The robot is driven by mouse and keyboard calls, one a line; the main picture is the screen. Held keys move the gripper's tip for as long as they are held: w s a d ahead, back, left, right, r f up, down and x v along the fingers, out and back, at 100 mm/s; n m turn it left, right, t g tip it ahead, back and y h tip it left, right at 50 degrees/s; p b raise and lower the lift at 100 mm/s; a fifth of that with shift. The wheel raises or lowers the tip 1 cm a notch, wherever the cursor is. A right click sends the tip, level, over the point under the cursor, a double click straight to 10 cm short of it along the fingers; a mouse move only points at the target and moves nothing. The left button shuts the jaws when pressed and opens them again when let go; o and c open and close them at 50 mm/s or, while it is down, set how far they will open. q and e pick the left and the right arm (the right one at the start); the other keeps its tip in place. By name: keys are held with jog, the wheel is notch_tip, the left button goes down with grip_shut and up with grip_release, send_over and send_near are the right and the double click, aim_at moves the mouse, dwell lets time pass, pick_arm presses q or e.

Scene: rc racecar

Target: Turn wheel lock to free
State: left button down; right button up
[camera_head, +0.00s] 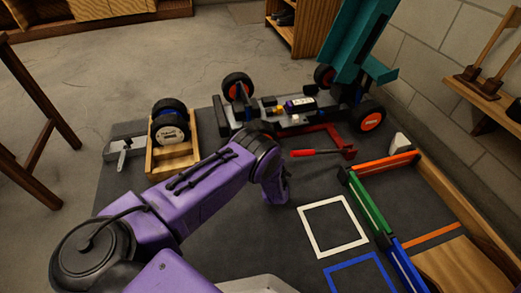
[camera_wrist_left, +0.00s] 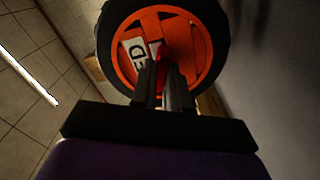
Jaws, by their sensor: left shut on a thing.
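In the left wrist view, a black tyre with an orange hub (camera_wrist_left: 190,40) fills the top middle. The left fingertips are hidden there. My right gripper is not in view.
A red jack with a red handle (camera_head: 312,153) lies by the car. A wooden crate (camera_head: 172,158) with a spare wheel (camera_head: 170,122) stands left. A teal body panel (camera_head: 355,42) rises at the back right. White (camera_head: 333,227) and blue outlined squares mark the mat.

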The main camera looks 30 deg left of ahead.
pick_arm(q)
jog(key=n, duration=0.4)
jog(key=shift+f+n, duration=0.1)
jog(key=shift+n, duration=0.3)
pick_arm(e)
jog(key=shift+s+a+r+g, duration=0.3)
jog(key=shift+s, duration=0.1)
pick_arm(q)
jog(key=c, duration=1.1)
grip_release()
jog(key=shift+p, duration=0.3)
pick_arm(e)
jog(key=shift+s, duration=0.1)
pick_arm(q)
jog(key=p+v, duration=0.4)
jog(key=v, duration=0.6)
jog(key=shift+s+d, duration=0.2)
jog(key=shift+s, duration=0.05)
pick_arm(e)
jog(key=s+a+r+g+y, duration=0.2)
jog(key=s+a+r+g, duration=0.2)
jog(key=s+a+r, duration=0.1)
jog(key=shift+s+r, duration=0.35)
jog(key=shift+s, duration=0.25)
